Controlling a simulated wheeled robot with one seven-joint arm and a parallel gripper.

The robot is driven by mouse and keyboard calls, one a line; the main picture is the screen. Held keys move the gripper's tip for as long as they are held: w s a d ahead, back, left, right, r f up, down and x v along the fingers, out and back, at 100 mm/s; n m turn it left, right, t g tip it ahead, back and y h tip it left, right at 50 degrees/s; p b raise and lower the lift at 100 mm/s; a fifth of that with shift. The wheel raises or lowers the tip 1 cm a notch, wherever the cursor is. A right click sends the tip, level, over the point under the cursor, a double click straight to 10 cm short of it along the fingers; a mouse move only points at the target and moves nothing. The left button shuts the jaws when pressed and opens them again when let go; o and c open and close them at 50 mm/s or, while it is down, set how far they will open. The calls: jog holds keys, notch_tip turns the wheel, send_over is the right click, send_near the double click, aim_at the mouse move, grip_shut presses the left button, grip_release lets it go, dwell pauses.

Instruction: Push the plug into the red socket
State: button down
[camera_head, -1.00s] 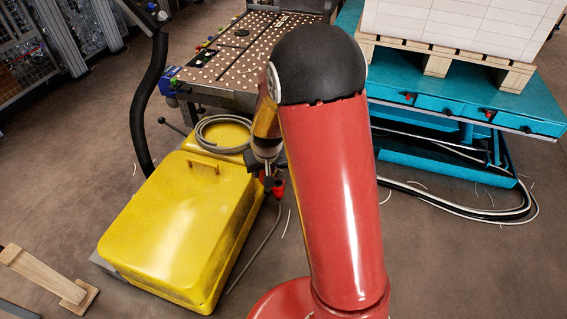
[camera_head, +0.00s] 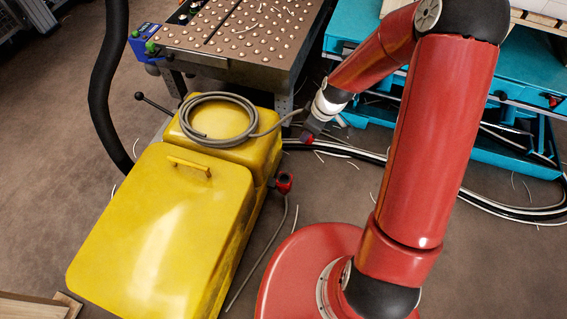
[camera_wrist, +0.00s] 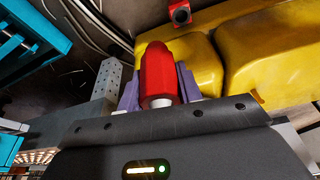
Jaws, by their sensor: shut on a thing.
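The red socket (camera_head: 284,182) sits on the right side of the yellow machine (camera_head: 165,235); in the wrist view the socket (camera_wrist: 180,13) shows at the top, with its dark opening facing the camera. My gripper (camera_head: 309,133) is to the right of and beyond the socket, apart from it. In the wrist view its purple fingers (camera_wrist: 158,92) are shut on the red plug (camera_wrist: 157,72), which points up the picture, below and a little left of the socket. In the head view a grey cable runs from the coil (camera_head: 218,118) to the gripper.
A teal lift table (camera_head: 480,135) with black and white hoses on the floor is at the right. Floor between the socket and my base is clear apart from a thin cable (camera_head: 262,262).

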jog(key=s+a+f+n+g+b, duration=0.3)
jog(key=a+f+n, duration=0.4)
jog(key=n, duration=0.8)
notch_tip(320, 180, down, 4)
jog(key=g+b, duration=0.1)
jog(key=b, duration=0.1)
jog(key=shift+s+a+h+b, duration=0.2)
jog(key=shift+s+h+b, duration=0.15)
jog(key=shift+h, duration=0.05)
jog(key=shift+w+r, duration=0.1)
jog(key=shift+r, duration=0.1)
jog(key=shift+f+b, duration=1.85)
jog(key=shift+f, duration=1.15)
jog(key=shift+f+b, duration=0.8)
jog(key=shift+f, duration=0.85)
jog(key=c, duration=0.9)
grip_release()
jog(key=shift+d+r, duration=0.1)
jog(key=p+v, duration=0.2)
jog(key=v, duration=0.5)
jog(key=shift+w+d+r, duration=0.1)
jog(key=shift+w+r, duration=0.05)
jog(key=shift+r, duration=0.15)
